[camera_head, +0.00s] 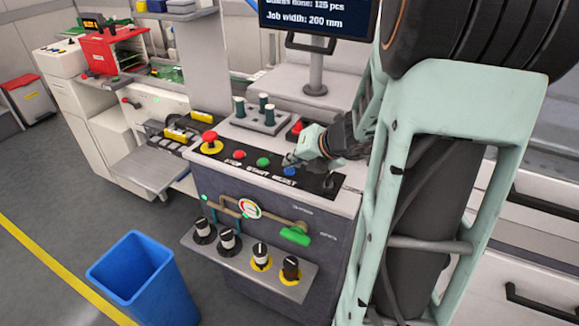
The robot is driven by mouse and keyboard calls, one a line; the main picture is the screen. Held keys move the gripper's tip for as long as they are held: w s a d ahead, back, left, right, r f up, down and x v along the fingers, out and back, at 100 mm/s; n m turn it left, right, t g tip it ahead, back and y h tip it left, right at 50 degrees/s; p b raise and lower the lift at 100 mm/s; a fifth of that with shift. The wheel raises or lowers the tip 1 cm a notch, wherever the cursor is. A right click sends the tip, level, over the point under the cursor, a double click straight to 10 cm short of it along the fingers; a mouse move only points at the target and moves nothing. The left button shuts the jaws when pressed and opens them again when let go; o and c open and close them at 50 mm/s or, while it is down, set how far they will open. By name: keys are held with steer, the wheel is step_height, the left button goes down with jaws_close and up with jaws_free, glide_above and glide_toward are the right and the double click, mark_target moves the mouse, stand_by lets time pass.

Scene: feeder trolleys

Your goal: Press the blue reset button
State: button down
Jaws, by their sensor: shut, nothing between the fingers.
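The blue reset button (290,171) sits on the black control strip of the machine, at the right end of a row of buttons, above the printed word RESET. A green start button (263,162) and a red stop button (238,155) are to its left. My gripper (286,161) is shut and empty. It comes in from the right, with its fingertips just above and beside the blue button. I cannot tell whether the fingertips touch it. Part of the button's far side is hidden by the gripper.
A red mushroom button on yellow (210,137) is left of the row. A block with dark green pegs (262,112) and another red item (297,128) stand behind. Below are several knobs (260,257), a gauge (249,208) and a green valve handle (295,236). A blue bin (144,275) stands on the floor.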

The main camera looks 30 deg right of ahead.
mark_target(291, 171)
steer(key=shift+r, duration=0.3)
step_height(291, 171, up, 5)
steer(key=p, duration=0.5)
steer(key=shift+r+p, duration=0.15)
steer(key=shift+p, duration=0.15)
stand_by(0.5)
